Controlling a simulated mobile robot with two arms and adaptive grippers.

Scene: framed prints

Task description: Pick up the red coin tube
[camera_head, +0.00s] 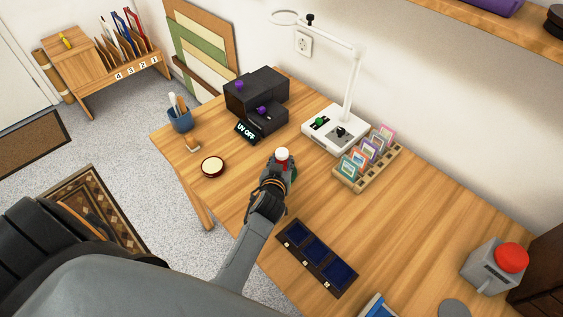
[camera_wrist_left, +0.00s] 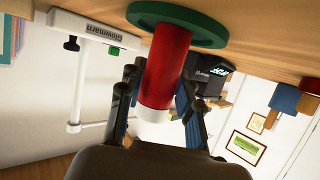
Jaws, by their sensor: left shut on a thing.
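The red coin tube (camera_wrist_left: 166,68) with a white cap stands between the fingers of my left gripper (camera_wrist_left: 155,100) in the left wrist view, which is upside down. The gripper is shut on it. The tube's lower end meets a round green base (camera_wrist_left: 205,25) on the table; I cannot tell whether they are apart. In the head view the tube's white cap (camera_head: 282,153) shows above my left gripper (camera_head: 279,170), which hides most of the tube. My right gripper is not in view.
A dark three-slot tray (camera_head: 316,257) lies nearer. A red-button box (camera_head: 500,265) stands far right.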

